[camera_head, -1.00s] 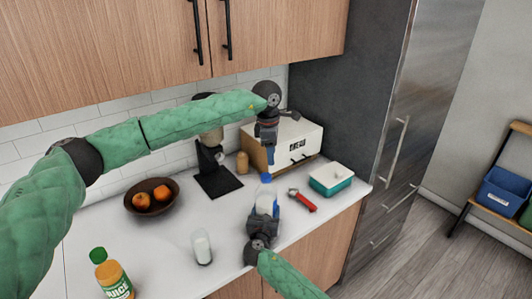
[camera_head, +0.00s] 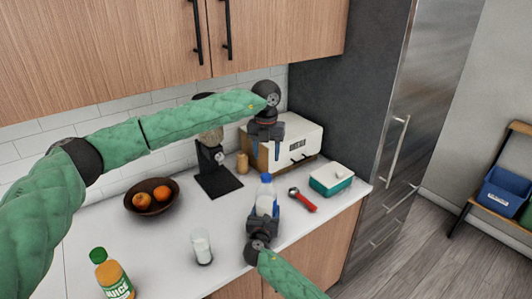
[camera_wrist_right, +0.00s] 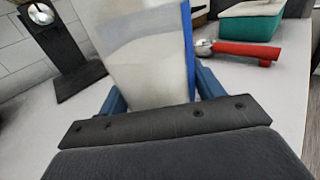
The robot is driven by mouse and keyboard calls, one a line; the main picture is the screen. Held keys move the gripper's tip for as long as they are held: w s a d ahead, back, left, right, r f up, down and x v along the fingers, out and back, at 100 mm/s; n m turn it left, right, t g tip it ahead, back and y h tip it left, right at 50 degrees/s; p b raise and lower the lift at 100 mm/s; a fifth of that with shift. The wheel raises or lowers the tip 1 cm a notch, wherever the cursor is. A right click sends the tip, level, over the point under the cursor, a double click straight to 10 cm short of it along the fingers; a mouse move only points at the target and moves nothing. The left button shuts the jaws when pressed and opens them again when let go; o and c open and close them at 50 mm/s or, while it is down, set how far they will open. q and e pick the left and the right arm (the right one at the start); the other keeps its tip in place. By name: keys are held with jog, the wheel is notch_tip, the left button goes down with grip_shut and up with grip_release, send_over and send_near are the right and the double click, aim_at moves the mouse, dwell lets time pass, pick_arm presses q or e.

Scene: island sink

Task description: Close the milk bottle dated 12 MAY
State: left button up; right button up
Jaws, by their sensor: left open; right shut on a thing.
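A milk bottle (camera_head: 265,203) with a blue cap (camera_head: 266,177) on its top stands upright near the counter's front edge. My right gripper (camera_head: 264,214) is shut on its body. In the right wrist view the pale bottle (camera_wrist_right: 145,55), with a blue strip along its right side, stands between the blue fingers of the right gripper (camera_wrist_right: 160,95). My left gripper (camera_head: 267,156) is open and empty, pointing down just above the cap and apart from it. No date is readable on the bottle, and I cannot tell how tightly the cap sits.
A red-handled tool (camera_head: 303,200) and a teal tub (camera_head: 332,180) lie right of the bottle. A glass of milk (camera_head: 202,247), juice bottle (camera_head: 113,276) and fruit bowl (camera_head: 152,197) stand left. A coffee machine (camera_head: 212,165) and white box-like appliance (camera_head: 300,142) stand behind.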

aim_at(266, 175)
pick_arm(q)
jog(key=n, duration=0.5)
dwell(0.4)
jog(key=shift+s+f, duration=0.1)
jog(key=shift+f, duration=3.9)
jog(key=shift+c, duration=0.2)
